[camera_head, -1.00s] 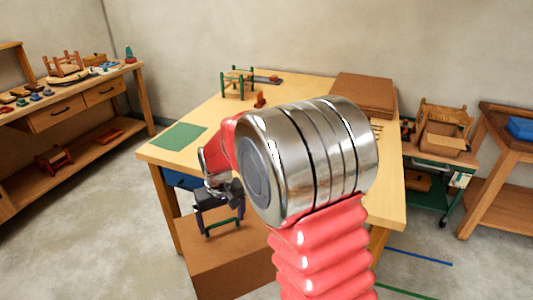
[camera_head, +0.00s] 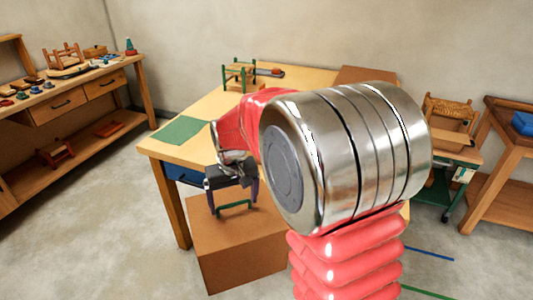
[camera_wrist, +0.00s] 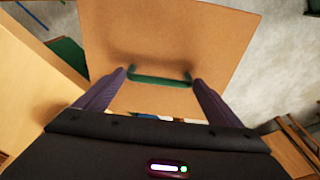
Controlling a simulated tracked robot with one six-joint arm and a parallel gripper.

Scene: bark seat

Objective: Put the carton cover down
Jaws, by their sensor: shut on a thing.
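The carton cover (camera_head: 240,245) is a plain brown, box-like piece with a green bar handle (camera_head: 235,208) on top. In the head view it is in front of the wooden table, below my gripper (camera_head: 232,193). In the wrist view, the brown cover (camera_wrist: 165,40) fills the middle, and the green handle (camera_wrist: 160,81) spans between the two purple fingers of my gripper (camera_wrist: 160,82). The fingers are shut on the handle's ends. I cannot tell whether the cover's underside touches anything, or whether a carton is beneath it.
The wooden table (camera_head: 190,150) stands just behind, with a green mat (camera_head: 180,131) and a small green-legged stool frame (camera_head: 239,76). A workbench (camera_head: 90,95) is at the left. A cart with a carton (camera_head: 445,138) stands at the right. Floor at the lower left is clear.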

